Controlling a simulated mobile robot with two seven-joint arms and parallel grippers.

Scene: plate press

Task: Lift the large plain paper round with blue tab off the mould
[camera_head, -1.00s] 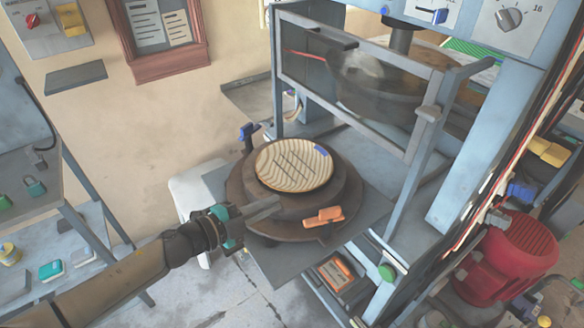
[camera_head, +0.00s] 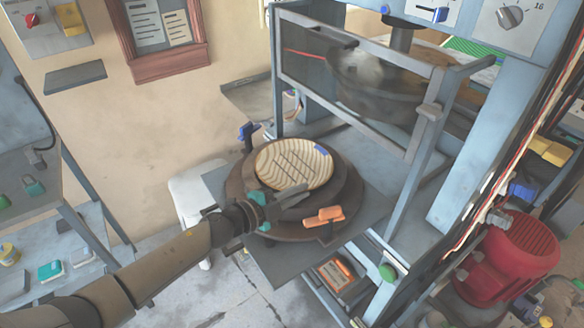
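A round with a blue tab (camera_head: 293,163) lies on the dark round mould (camera_head: 345,200). Its face shows wavy cream and brown stripes and dark crossing lines, rather than looking plain. The blue tab (camera_head: 321,150) is at its far right edge. My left gripper (camera_head: 301,198) is at the near left side of the mould, just below the round's near edge. Its two grey fingers look parted and empty; I cannot tell whether they touch the mould. My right gripper is not in view.
An orange object (camera_head: 325,215) sits on the mould's near right rim. The blue-grey press frame (camera_head: 432,110) and a dark upper die (camera_head: 375,85) stand behind. A red motor (camera_head: 510,255) is at the right, and a shelf unit (camera_head: 60,215) at the left.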

